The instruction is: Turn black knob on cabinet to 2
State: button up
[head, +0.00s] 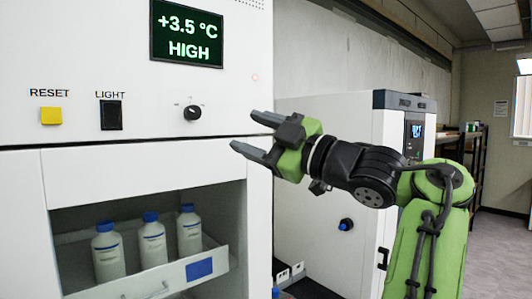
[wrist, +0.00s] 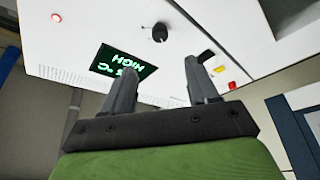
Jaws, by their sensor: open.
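The black knob (head: 192,112) is on the white front panel of the cabinet (head: 90,75), below the display and right of the light switch. Small marks surround the knob in the head view, too small to read. The knob also shows near the top middle of the wrist view (wrist: 160,33), where the picture is turned over. My gripper (head: 250,134) is to the right of the knob, apart from it and out in front of the cabinet. Its two grey fingers are spread and empty, and they also show in the wrist view (wrist: 162,80).
A display (head: 187,33) reads +3.5 °C HIGH. A yellow RESET button (head: 51,116) and a black LIGHT switch (head: 111,115) are left of the knob. Below, an open drawer (head: 218,258) holds white bottles with blue caps. Another white unit (head: 330,230) stands at the right.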

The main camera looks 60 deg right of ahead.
jog(key=shift+v, duration=1.2)
jog(key=shift+w, duration=0.1)
